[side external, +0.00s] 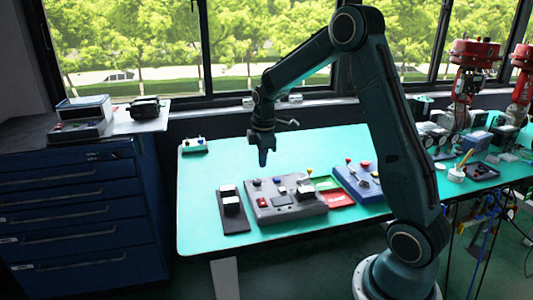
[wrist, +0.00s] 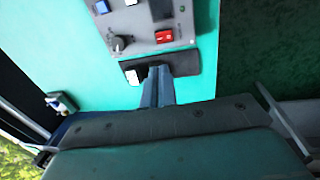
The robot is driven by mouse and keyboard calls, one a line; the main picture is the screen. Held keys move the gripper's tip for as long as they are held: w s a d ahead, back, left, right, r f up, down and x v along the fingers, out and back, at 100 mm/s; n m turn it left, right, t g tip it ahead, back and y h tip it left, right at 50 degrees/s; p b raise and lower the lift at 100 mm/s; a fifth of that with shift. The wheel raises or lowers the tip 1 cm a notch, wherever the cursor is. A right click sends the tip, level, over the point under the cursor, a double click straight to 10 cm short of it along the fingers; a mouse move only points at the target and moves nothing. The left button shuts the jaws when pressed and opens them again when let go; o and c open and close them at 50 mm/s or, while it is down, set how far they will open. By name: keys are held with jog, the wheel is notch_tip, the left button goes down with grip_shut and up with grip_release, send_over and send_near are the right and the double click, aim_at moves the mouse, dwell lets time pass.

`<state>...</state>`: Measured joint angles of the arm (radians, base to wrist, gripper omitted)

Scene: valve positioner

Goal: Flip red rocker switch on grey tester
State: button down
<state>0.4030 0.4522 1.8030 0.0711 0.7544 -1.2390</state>
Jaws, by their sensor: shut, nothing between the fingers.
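The grey tester (side external: 292,211) lies on the teal bench top, with the red rocker switch (side external: 262,202) near its left front corner. In the wrist view the tester's panel (wrist: 142,42) is at the top, and the red rocker (wrist: 164,36) shows beyond my fingertips. Which way the rocker is tilted cannot be told. My gripper (side external: 263,163) points down above the bench, behind the tester's left end in the side view, apart from it. Its fingers (wrist: 160,72) are shut with nothing between them, and they cover part of the black plate in the wrist view.
A black plate (side external: 236,223) with a white-topped block (side external: 231,205) lies left of the tester. Red and green trays (side external: 337,198) and a blue box (side external: 357,183) are to its right. A small unit (side external: 194,146) stands at the back left corner. The bench's left front is clear.

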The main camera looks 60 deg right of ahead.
aim_at(261, 199)
jog(key=shift+d+f, duration=0.1)
jog(key=f, duration=0.4)
jog(key=w+d+f, duration=0.1)
jog(key=f, duration=0.8)
jog(key=shift+w+d+f, duration=0.15)
jog(key=shift+w+f, duration=0.05)
jog(key=shift+f, duration=0.15)
dwell(0.3)
